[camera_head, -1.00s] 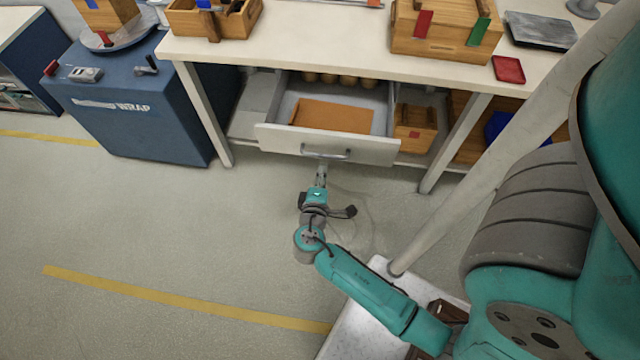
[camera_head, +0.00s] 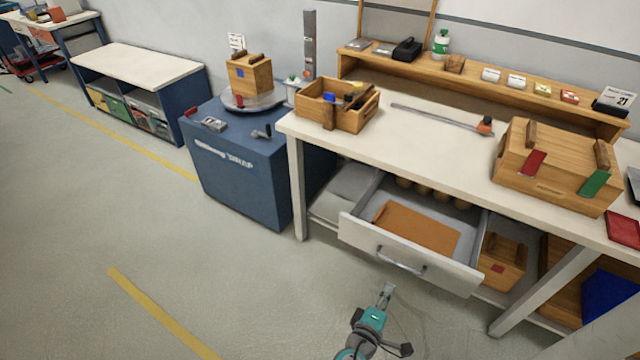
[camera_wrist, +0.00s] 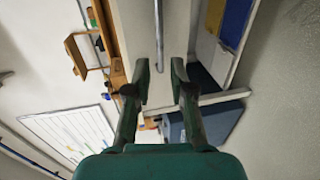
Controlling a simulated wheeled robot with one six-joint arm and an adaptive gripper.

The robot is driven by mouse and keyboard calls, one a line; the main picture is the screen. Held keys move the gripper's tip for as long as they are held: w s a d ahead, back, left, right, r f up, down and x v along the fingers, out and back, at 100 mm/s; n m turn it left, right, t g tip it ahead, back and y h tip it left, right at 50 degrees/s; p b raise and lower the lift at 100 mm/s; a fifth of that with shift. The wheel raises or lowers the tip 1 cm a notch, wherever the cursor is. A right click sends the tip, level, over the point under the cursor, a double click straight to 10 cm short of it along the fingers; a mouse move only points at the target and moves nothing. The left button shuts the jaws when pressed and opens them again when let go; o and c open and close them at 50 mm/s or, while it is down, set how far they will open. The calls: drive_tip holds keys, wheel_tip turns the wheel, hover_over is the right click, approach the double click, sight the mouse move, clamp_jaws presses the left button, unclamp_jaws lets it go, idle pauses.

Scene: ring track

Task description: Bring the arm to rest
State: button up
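My gripper (camera_head: 388,293) is just in front of and below the open drawer (camera_head: 463,277) of the workbench in the head view. In the wrist view its two fingers (camera_wrist: 160,78) are spread apart with nothing between them. The drawer's grey handle (camera_head: 402,262) shows in the head view close above the gripper. I cannot tell the exact gap. An orange-brown flat piece (camera_head: 415,229) lies inside the drawer.
The workbench (camera_head: 440,140) holds an open wooden toolbox (camera_head: 345,120) and a wooden box (camera_head: 553,190) with red and green tags. A blue wrap machine (camera_head: 235,170) stands left of the bench. The floor (camera_head: 190,265) in front is clear.

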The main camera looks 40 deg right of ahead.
drive_tip(key=s+a+f+t+y, duration=0.4)
drive_tip(key=s+a+y, duration=0.7)
drive_tip(key=s+a, duration=0.15)
drive_tip(key=s+a+r+m+t+y, duration=0.1)
drive_tip(key=s+a+r+m+t, duration=0.1)
drive_tip(key=r, duration=0.7)
drive_tip(key=s+a+r+m+t+y, duration=0.2)
drive_tip(key=s+a+r, duration=0.3)
drive_tip(key=r, duration=0.4)
drive_tip(key=shift+m+t, duration=0.3)
drive_tip(key=shift+t, duration=0.2)
